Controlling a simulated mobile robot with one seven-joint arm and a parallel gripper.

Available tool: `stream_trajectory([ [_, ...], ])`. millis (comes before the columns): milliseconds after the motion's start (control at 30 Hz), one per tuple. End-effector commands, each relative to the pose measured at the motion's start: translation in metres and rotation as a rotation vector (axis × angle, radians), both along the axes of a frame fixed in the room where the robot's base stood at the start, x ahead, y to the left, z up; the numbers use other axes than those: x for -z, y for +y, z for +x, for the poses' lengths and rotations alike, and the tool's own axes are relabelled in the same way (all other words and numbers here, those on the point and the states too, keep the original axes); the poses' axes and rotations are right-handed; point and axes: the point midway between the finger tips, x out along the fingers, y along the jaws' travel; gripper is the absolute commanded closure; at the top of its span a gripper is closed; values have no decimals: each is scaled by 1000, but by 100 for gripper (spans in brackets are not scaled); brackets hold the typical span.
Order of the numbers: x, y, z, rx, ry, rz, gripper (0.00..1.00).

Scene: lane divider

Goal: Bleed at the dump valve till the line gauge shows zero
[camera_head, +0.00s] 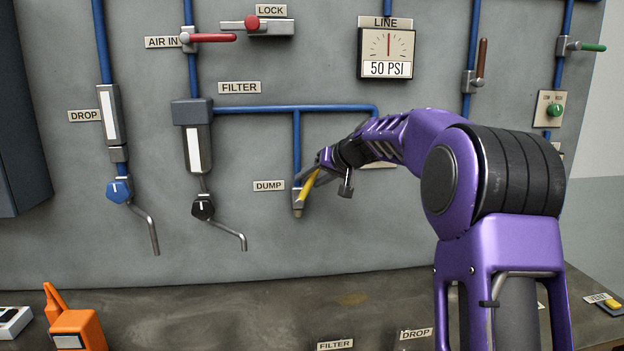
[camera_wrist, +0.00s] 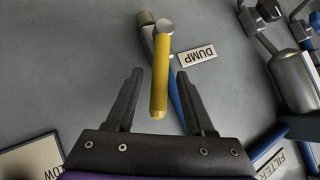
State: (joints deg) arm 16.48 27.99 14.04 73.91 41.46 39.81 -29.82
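The dump valve (camera_head: 297,204) sits at the lower end of a blue pipe, beside the DUMP label (camera_head: 269,186). Its yellow handle (camera_head: 308,187) slants up to the right in the head view. My gripper (camera_head: 318,165) is at the handle. In the wrist view, the yellow handle (camera_wrist: 159,75) lies between the two spread fingers of my gripper (camera_wrist: 158,88), with a visible gap on each side. The line gauge (camera_head: 388,50) reads 50 PSI, its needle pointing straight up.
The red AIR IN handle (camera_head: 212,38) lies horizontal, with a red lock knob (camera_head: 252,22) nearby. The filter (camera_head: 193,140) and its black drain knob (camera_head: 203,207) are left of the dump valve. An orange object (camera_head: 75,325) stands on the bench (camera_head: 240,310) at left.

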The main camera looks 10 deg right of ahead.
Motion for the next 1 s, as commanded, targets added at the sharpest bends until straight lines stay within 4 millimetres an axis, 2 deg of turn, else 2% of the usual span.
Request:
stream_trajectory([
  [267, -6, -6, -7, 1, -1, 0, 47],
  [367, -16, -14, -19, 4, -3, 0, 47],
  [800, -76, -60, -92, 3, -3, -2, 47],
  [1000, -93, -73, -113, 0, -1, 0, 47],
])
